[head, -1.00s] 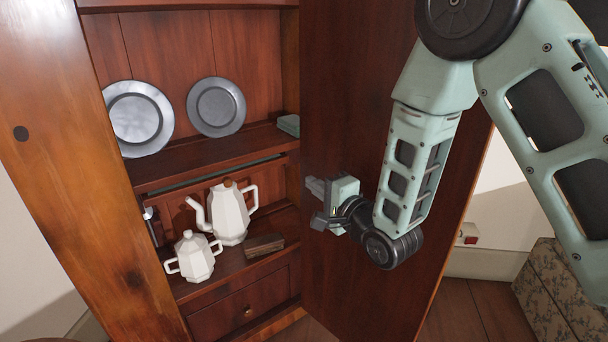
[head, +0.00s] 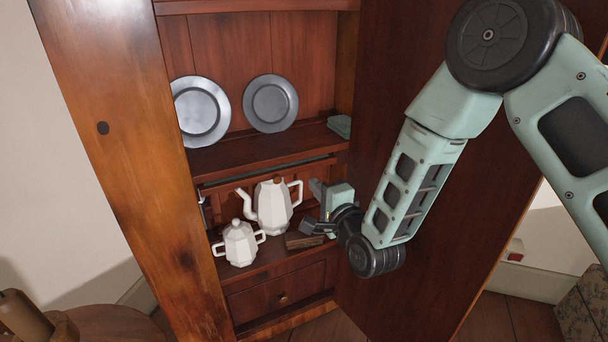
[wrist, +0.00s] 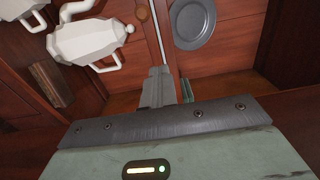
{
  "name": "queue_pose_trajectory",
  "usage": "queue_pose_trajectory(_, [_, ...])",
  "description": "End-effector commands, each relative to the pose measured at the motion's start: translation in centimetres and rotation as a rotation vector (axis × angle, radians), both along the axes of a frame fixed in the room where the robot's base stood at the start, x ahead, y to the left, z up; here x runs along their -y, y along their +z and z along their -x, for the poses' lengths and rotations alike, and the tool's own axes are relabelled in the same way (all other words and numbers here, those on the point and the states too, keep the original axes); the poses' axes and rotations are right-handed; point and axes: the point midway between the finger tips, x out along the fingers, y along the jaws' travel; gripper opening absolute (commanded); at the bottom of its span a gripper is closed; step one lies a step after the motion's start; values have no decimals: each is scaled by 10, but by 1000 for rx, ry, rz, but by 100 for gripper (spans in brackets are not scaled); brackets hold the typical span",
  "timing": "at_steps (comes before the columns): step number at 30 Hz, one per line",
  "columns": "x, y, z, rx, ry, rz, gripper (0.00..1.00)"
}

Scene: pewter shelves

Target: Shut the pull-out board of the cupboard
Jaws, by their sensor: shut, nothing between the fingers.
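The pull-out board (head: 222,187) lies across the cupboard (head: 155,200), just under the plate shelf. A narrow greenish strip shows along its top, so it stands out a little. Its small brown knob (head: 278,180) shows behind the teapot's top, and also in the wrist view (wrist: 142,13). My gripper (head: 315,187) is shut and empty, at the right side of the cupboard opening. Its fingertips (wrist: 160,72) point toward the board's right part in the wrist view. I cannot tell whether they touch it; they look apart.
A white teapot (head: 272,207), a white sugar pot (head: 239,243) and a brown block (head: 304,240) stand below the board, near my gripper. Pewter plates (head: 270,103) lean above. The open door (head: 440,220) is close behind my arm. A drawer (head: 275,290) is below.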

Motion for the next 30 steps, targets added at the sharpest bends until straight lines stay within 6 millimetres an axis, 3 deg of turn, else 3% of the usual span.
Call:
queue_pose_trajectory(6, [-19,-1,-38,1,1,-2,0])
queue_pose_trajectory(12, [-28,-1,-59,2,0,-1,0])
queue_pose_trajectory(26, [-30,0,-64,0,0,-1,0])
queue_pose_trajectory(30, [-34,-1,-74,0,-2,-2,0])
